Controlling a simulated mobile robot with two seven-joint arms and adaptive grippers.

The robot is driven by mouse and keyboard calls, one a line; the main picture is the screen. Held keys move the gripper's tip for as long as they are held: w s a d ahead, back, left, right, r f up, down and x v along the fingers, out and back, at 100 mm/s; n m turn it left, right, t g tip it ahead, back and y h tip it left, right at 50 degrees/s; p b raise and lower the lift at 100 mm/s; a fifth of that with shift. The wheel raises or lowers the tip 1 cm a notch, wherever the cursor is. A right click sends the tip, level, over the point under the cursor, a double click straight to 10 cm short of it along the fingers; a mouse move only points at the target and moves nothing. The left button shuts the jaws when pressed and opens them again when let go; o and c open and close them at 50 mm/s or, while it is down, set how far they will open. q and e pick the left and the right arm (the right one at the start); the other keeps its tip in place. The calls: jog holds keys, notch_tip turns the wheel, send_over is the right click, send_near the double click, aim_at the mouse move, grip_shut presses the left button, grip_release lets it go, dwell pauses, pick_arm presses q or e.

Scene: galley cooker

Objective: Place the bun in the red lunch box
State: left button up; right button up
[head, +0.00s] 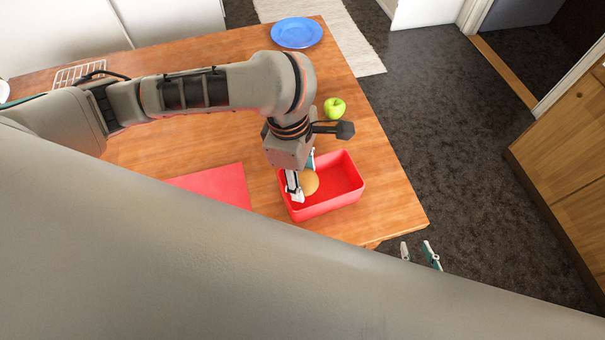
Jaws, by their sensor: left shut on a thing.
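The red lunch box (350,193) stands open on the wooden table near its right front corner. The round tan bun (311,184) is inside the box's outline at its left part. My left gripper (302,184) reaches down into the box from above and is shut on the bun. Whether the bun touches the box floor is hard to tell. My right gripper (419,254) is beyond the table's front edge, over the dark floor. Its two fingers are apart with nothing between them.
A green apple (335,108) lies behind the box. A blue plate (297,32) is at the far end of the table (385,190). A flat red sheet (225,183) lies left of the box. A white wire rack (78,74) is at the far left.

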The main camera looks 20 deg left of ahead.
pick_arm(q)
jog(key=shift+f, duration=0.65)
jog(key=o, duration=1)
jog(key=shift+r, duration=0.15)
jog(key=shift+r, duration=0.4)
jog(key=r+p, duration=0.1)
jog(key=r, duration=0.3)
jog(key=a+r+p, duration=0.1)
jog(key=r, duration=0.7)
jog(key=shift+s+a+p, duration=0.1)
jog(key=shift+a+p, duration=0.1)
jog(key=shift+p, duration=0.2)
